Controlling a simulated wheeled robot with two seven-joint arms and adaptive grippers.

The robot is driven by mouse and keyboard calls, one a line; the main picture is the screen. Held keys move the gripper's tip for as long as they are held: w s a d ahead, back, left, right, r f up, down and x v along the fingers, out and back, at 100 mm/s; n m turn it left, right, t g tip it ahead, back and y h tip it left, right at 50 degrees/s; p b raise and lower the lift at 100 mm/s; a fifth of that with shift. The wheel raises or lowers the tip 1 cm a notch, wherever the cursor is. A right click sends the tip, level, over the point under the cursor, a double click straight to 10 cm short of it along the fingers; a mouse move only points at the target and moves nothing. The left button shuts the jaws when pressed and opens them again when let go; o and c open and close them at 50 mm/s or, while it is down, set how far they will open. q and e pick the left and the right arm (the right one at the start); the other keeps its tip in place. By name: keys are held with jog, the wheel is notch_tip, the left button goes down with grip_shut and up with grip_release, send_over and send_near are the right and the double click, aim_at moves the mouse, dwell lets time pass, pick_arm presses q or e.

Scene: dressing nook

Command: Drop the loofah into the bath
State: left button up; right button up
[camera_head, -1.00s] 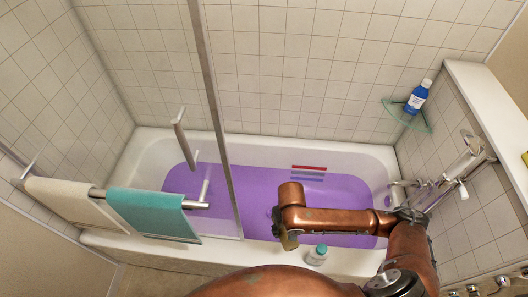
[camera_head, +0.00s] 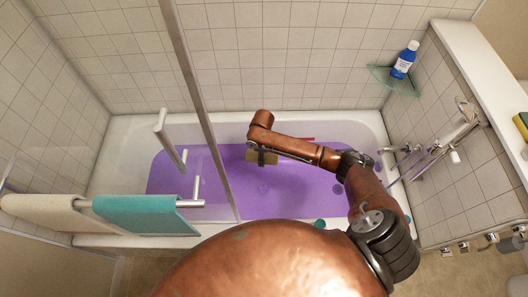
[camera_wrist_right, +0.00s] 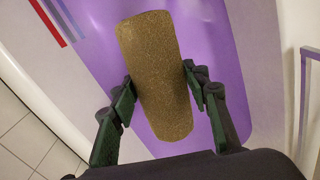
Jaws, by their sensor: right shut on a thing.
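The loofah (camera_wrist_right: 155,75) is a brown, speckled, rounded block between the two fingers of my right gripper (camera_wrist_right: 160,92) in the right wrist view. The gripper is shut on it. In the head view, the loofah (camera_head: 257,157) shows small and yellowish below my right gripper (camera_head: 262,158), over the purple area of the bath (camera_head: 115,180). The bath is white with a purple inside. How high the loofah is above the bath floor I cannot tell. My left gripper is in neither view.
A glass screen with a metal post (camera_head: 190,75) covers the bath's left part. A teal towel (camera_head: 145,214) and a cream towel (camera_head: 45,215) hang on its rail. A blue bottle (camera_head: 403,62) stands on a glass corner shelf (camera_head: 390,80). Taps (camera_head: 402,150) are at the right end.

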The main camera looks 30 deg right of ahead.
jog(key=shift+w+d+f+n, duration=0.4)
jog(key=shift+w+n, duration=0.05)
jog(key=shift+w, duration=0.1)
jog(key=shift+w+d+f+n, duration=0.35)
jog(key=shift+w+n, duration=0.1)
jog(key=shift+w, duration=0.05)
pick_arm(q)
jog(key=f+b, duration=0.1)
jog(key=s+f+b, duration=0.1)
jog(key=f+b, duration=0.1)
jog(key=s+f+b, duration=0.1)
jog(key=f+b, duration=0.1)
pick_arm(e)
notch_tip(320, 180, down, 7)
jog(key=shift+w+d+r+n, duration=0.2)
jog(key=shift+w+d+n, duration=0.1)
jog(key=shift+n, duration=0.1)
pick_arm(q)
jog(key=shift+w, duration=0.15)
pick_arm(e)
jog(key=o, duration=1)
